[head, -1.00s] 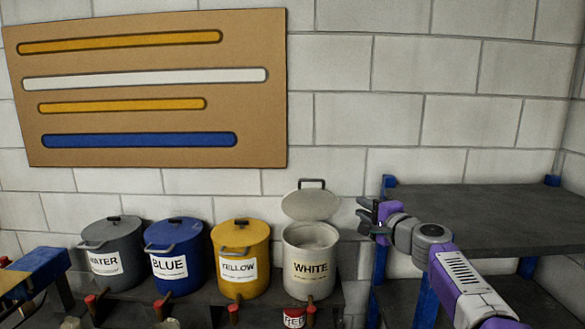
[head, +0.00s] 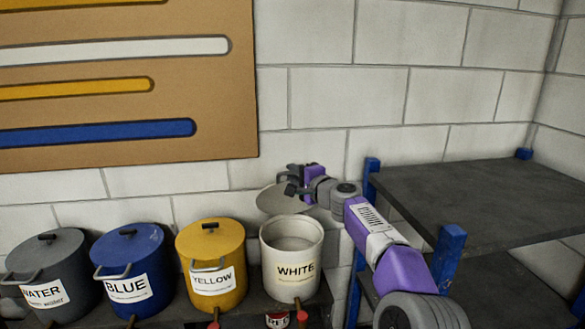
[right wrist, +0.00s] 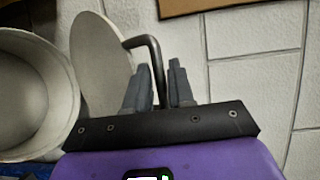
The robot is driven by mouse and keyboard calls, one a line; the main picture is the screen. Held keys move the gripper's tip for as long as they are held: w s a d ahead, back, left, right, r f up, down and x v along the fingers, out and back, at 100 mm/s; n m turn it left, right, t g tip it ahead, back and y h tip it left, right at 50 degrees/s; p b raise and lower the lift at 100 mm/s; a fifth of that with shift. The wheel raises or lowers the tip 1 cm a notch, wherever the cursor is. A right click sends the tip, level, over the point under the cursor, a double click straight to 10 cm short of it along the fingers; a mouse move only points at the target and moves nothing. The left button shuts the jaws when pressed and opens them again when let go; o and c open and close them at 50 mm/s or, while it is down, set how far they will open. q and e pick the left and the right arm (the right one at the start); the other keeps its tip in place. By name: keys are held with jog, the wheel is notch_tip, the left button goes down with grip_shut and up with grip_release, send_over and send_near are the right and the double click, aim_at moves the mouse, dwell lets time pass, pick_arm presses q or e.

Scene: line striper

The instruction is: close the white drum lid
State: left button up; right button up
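The white drum (head: 291,262), labelled WHITE, stands open at the right end of the drum row. Its round lid (head: 279,202) is raised behind the opening, tilted up near the wall. My right gripper (head: 290,181) is at the lid's handle, at the back of the drum. In the right wrist view, the bent dark handle (right wrist: 157,66) passes between the two close-set fingers (right wrist: 161,85), and the gripper looks shut on it. The lid (right wrist: 98,65) and drum rim (right wrist: 70,85) show left of the fingers. My left gripper is not in view.
Closed yellow (head: 212,265), blue (head: 130,272) and grey water (head: 52,275) drums stand to the left. A dark shelf with blue posts (head: 452,256) stands close on the right, beside my right arm. The block wall is behind.

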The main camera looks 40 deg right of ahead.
jog(key=shift+w, duration=0.5)
grip_shut()
